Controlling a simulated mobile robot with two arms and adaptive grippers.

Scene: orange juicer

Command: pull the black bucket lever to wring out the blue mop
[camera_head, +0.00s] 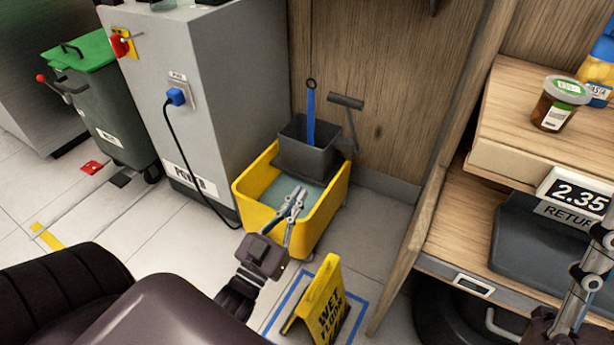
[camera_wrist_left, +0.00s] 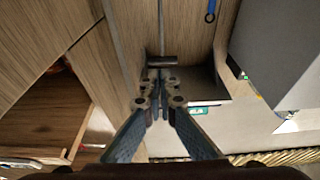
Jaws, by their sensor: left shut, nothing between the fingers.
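The blue mop (camera_head: 311,118) stands upright in the dark grey wringer (camera_head: 302,158) at the back of the yellow bucket (camera_head: 243,200). Its lower end is hidden inside the wringer. The black lever (camera_head: 346,102) rises at the wringer's right side, with a crossbar grip on top. My left gripper (camera_head: 297,196) is shut and empty, in front of the wringer in the head view, apart from the lever. In the left wrist view its fingers (camera_wrist_left: 158,106) are together, just below a dark crossbar (camera_wrist_left: 162,61) that looks like the lever grip. My right gripper (camera_head: 596,262) is cut off at the right edge.
A yellow wet-floor sign (camera_head: 323,303) stands in front of the bucket. A grey power cabinet (camera_head: 215,95) is at the left, a wooden panel (camera_head: 385,90) behind. Wooden shelves (camera_head: 480,190) with a jar (camera_head: 556,108) are at the right. Floor left of the bucket is mostly clear.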

